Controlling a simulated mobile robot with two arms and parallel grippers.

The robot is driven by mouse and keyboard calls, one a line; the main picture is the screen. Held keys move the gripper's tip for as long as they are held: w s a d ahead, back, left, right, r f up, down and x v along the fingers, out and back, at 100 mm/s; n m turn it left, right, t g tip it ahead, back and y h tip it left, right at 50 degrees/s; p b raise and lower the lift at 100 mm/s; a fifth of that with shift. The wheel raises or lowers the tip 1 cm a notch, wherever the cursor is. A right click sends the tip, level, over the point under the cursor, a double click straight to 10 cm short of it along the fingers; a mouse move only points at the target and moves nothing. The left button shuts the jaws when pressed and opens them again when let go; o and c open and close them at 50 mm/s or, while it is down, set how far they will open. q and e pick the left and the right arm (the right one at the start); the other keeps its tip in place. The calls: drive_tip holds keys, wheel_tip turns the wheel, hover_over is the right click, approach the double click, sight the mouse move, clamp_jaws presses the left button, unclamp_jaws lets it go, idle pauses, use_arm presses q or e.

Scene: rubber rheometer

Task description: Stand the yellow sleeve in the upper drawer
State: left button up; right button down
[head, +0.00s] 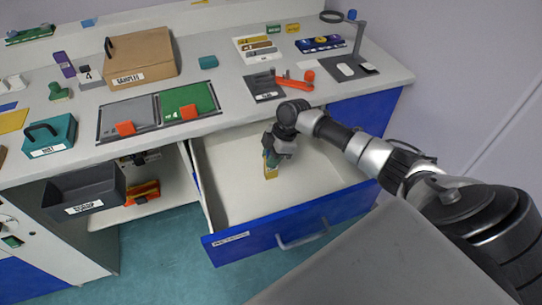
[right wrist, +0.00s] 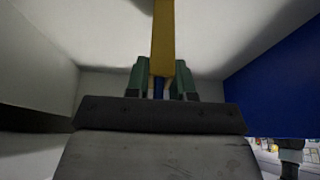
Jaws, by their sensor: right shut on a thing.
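The yellow sleeve (head: 269,172) is upright inside the open upper drawer (head: 318,190), towards its left side. My right gripper (head: 271,158) reaches down into the drawer and is shut on the sleeve. In the right wrist view the yellow sleeve (right wrist: 163,45) sits between the green fingers of my right gripper (right wrist: 161,80). I cannot tell whether the sleeve's lower end touches the drawer floor. The rest of the drawer floor in view looks empty. My left gripper does not show.
The drawer's blue front (head: 290,228) with its grey handle (head: 301,236) stands pulled out. A dark bin (head: 85,190) stands left of the drawer.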

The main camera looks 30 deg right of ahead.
drive_tip(key=shift+f, duration=0.2)
drive_tip(key=c, duration=0.9)
unclamp_jaws()
drive_tip(key=shift+r+p, duration=6.2)
drive_tip(key=shift+r, duration=0.8)
